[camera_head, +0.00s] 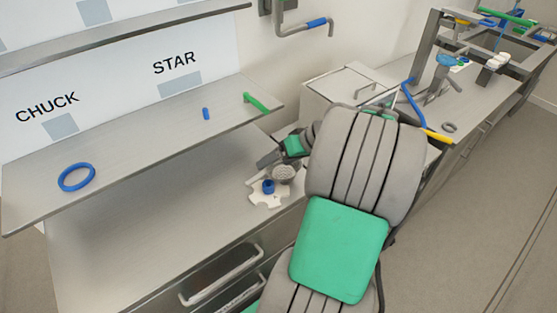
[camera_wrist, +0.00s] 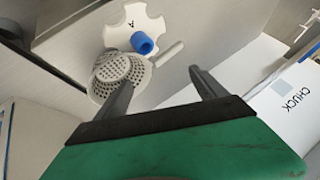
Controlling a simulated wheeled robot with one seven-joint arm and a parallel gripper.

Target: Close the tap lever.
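I cannot tell for certain which part is the tap lever. A grey wall pipe with a blue sleeve (camera_head: 316,22) is at the top of the head view. A blue bar with a yellow end (camera_head: 437,136) shows behind my arm at the right, partly hidden. My gripper (camera_wrist: 160,82) is open, its two fingers apart with nothing held between them. In the head view my gripper (camera_head: 268,158) is over the counter, close to a perforated grey strainer (camera_head: 284,174). In the wrist view one finger overlaps the strainer (camera_wrist: 118,72); I cannot tell whether they touch.
The shelf holds a blue ring (camera_head: 76,177), a small blue cylinder (camera_head: 206,114) and a green bar (camera_head: 256,103). A frame (camera_head: 490,30) stands far right.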

